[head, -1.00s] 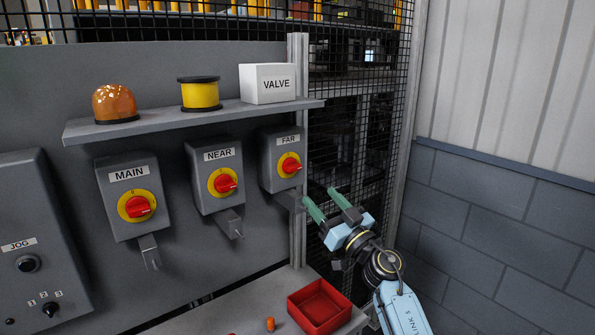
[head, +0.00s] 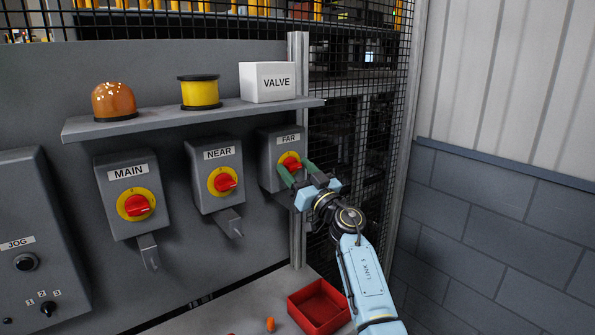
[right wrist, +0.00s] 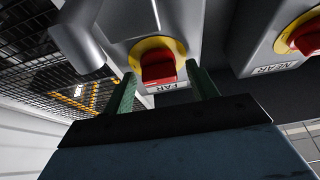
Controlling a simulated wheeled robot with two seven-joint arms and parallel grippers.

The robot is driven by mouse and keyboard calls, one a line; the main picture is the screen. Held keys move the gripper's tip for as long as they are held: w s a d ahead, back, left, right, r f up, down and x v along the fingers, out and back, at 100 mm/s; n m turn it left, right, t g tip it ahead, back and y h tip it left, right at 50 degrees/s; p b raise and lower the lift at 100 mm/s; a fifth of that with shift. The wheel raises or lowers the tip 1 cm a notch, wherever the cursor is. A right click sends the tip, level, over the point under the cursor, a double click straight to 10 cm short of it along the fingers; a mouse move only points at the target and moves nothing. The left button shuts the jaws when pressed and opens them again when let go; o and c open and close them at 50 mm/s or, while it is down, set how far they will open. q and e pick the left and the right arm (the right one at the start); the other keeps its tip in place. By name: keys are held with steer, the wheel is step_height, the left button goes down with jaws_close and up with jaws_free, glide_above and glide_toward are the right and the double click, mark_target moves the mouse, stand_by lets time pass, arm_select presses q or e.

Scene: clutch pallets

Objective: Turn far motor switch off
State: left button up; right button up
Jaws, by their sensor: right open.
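The far motor switch (head: 279,148) is a grey box labelled FAR on the panel, with a red knob (head: 291,164) on a yellow disc. My right gripper (head: 298,174) is open at the front of the switch. Its green fingers stand on either side of the red knob, with gaps visible in the right wrist view (right wrist: 163,90). Whether the fingertips reach alongside the knob is hard to tell. My left gripper is not in view.
The NEAR switch (head: 216,175) and MAIN switch (head: 130,196) hang to the left. A shelf (head: 160,123) above carries an orange beacon (head: 114,101), a yellow spool (head: 199,92) and a white VALVE box (head: 267,82). A red tray (head: 318,306) stands below. Mesh fencing (head: 365,120) is at the right.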

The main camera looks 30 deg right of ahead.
steer(key=c, duration=0.9)
steer(key=shift+n, duration=0.3)
steer(key=n+y, duration=0.1)
steer(key=n, duration=0.2)
steer(key=n+g+y+p, duration=0.1)
steer(key=n+y, duration=0.1)
steer(key=n, duration=0.1)
steer(key=shift+d, duration=0.1)
steer(key=n+g+y+p, duration=0.1)
steer(key=n, duration=0.2)
steer(key=n+g+y, duration=0.1)
steer(key=n, duration=0.2)
steer(key=shift+r+y+p, duration=0.1)
steer(key=shift+y+p, duration=0.2)
steer(key=shift+p, duration=0.05)
steer(key=n+g+p, duration=0.1)
steer(key=n, duration=0.1)
steer(key=n+g+y+p, duration=0.1)
steer(key=n, duration=0.2)
steer(key=shift+r+n, duration=0.1)
steer(key=shift+n, duration=0.2)
steer(key=shift+n+g+p, duration=0.8)
steer(key=shift+n+p, duration=0.25)
steer(key=shift+n, duration=1.05)
steer(key=o, duration=0.9)
